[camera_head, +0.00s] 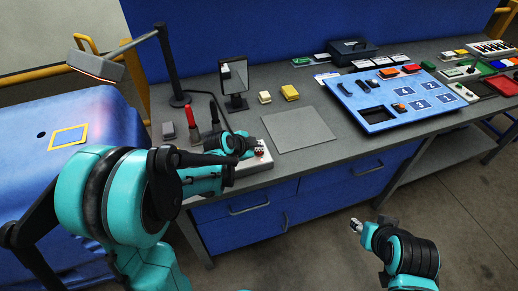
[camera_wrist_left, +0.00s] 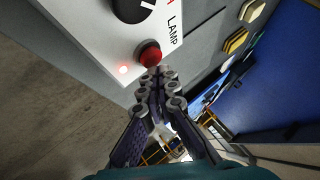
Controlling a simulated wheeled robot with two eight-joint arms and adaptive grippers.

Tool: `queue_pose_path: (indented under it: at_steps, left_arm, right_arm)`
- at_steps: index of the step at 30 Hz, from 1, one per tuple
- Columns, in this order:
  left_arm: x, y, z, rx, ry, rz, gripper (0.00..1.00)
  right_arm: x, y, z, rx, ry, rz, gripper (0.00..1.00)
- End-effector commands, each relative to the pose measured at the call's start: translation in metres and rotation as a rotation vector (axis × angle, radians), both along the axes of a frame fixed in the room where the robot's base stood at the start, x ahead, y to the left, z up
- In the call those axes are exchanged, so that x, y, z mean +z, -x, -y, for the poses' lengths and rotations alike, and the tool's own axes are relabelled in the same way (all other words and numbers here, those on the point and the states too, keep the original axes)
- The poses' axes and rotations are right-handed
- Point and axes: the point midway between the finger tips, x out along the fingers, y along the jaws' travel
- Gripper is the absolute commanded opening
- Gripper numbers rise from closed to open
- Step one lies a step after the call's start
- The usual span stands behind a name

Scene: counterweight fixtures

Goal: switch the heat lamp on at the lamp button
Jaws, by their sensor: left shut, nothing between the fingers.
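The red lamp button (camera_wrist_left: 149,55) sits on a pale control box beside the word LAMP. My right gripper (camera_head: 356,225) is off the bench, too small to read.
A black knob (camera_wrist_left: 130,8) is on the same box. A dark-framed stand (camera_head: 234,82), yellow blocks (camera_head: 290,92) and red and black upright tools (camera_head: 191,125) stand near my left arm. A grey mat (camera_head: 298,130) lies clear beside the box. A blue numbered board (camera_head: 378,123) is further right.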

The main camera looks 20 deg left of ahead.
Motion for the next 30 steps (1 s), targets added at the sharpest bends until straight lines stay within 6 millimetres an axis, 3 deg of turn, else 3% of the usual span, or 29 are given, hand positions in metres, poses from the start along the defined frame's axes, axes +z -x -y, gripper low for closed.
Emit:
queue_pose_path:
  at_steps: [8, 24, 30]
  left_arm:
    - [0.006, 0.000, 0.000, 0.000, 0.000, 0.000, 0.00]
    - [0.060, 0.000, 0.000, 0.000, 0.000, 0.000, 0.00]
    - [0.060, 0.000, 0.000, 0.000, 0.000, 0.000, 0.00]
  right_arm:
    - [0.005, 0.000, 0.000, 0.000, 0.000, 0.000, 0.40]
    - [0.048, 0.000, 0.000, 0.000, 0.000, 0.000, 0.40]
    - [0.047, 0.000, 0.000, 0.000, 0.000, 0.000, 0.40]
